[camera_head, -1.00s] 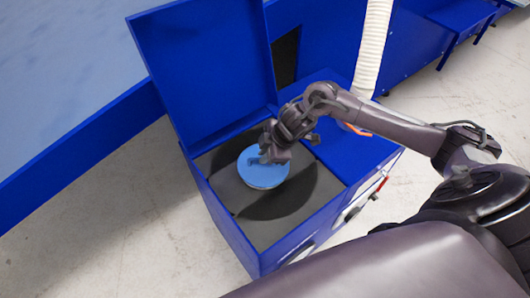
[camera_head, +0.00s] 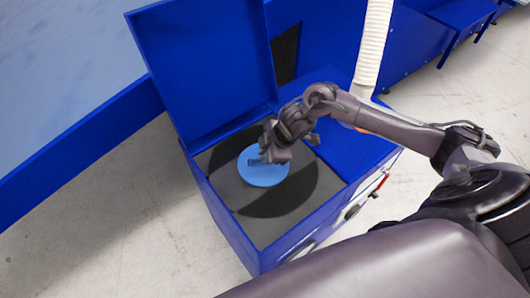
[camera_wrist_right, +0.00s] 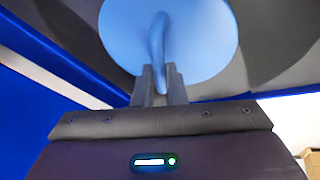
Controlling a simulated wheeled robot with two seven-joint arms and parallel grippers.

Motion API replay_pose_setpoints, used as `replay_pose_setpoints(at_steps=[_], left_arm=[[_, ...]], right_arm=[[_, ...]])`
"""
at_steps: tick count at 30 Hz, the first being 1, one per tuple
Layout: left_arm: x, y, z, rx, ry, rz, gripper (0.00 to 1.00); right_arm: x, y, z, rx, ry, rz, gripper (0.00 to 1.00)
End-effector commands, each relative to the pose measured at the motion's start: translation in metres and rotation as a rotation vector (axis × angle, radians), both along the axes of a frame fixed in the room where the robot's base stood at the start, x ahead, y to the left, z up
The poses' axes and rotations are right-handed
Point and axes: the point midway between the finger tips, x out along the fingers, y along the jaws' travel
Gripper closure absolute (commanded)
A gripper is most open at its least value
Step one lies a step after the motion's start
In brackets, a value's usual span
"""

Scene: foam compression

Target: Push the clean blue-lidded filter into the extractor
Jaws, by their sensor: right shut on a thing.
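The round blue-lidded filter (camera_head: 266,178) sits in the middle of the dark round area inside the open blue extractor (camera_head: 222,222). Only its blue top shows in the head view; its sides are hidden. In the right wrist view the lid (camera_wrist_right: 205,40) fills the top middle, with a raised blue handle (camera_wrist_right: 158,50) across it. My right gripper (camera_head: 262,157) is above the lid and shut on that handle; its fingertips show in the wrist view (camera_wrist_right: 160,90). My left gripper is not in view.
The extractor's blue hinged cover (camera_head: 205,65) stands open behind the opening. A white ribbed hose (camera_head: 373,45) rises at the back right. Bare floor (camera_head: 110,225) lies to the left.

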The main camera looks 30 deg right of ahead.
Motion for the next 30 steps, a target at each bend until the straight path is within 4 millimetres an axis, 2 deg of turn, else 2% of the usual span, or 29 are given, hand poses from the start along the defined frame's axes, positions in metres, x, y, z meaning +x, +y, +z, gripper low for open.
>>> replay_pose_setpoints(at_steps=[30], left_arm=[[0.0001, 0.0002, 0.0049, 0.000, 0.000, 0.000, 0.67]], right_arm=[[0.0008, 0.0006, -0.0004, 0.001, -0.003, 0.001, 1.00]])
